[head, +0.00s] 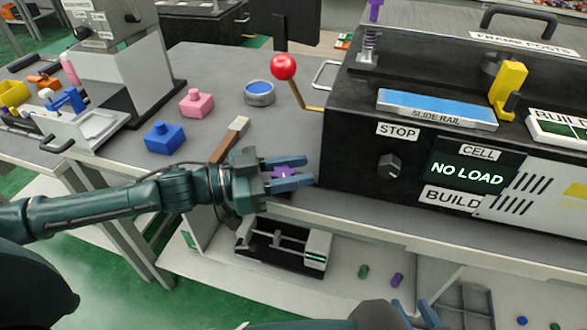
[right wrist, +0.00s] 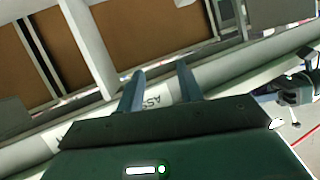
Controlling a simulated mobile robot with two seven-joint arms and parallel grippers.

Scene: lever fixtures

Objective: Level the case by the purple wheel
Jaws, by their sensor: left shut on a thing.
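The purple wheel (head: 284,173) is low at the front left of the large black case (head: 345,150). My left gripper (head: 300,172) is around it, shut on it, with the blue fingers above and below; the fingers and palm hide part of it. The case carries STOP, CELL and BUILD labels and a screen reading NO LOAD. I cannot tell from this angle whether the case is level. My right gripper (head: 416,312) is at the bottom edge of the head view. It shows open and empty in the right wrist view (right wrist: 160,82), away from the case.
A red-knobbed lever (head: 284,68) rises beside the case. A blue block (head: 164,138), a pink block (head: 196,103) and a round tin (head: 259,92) sit on the bench to the left. A lower shelf holds a small device (head: 285,248) and loose cylinders.

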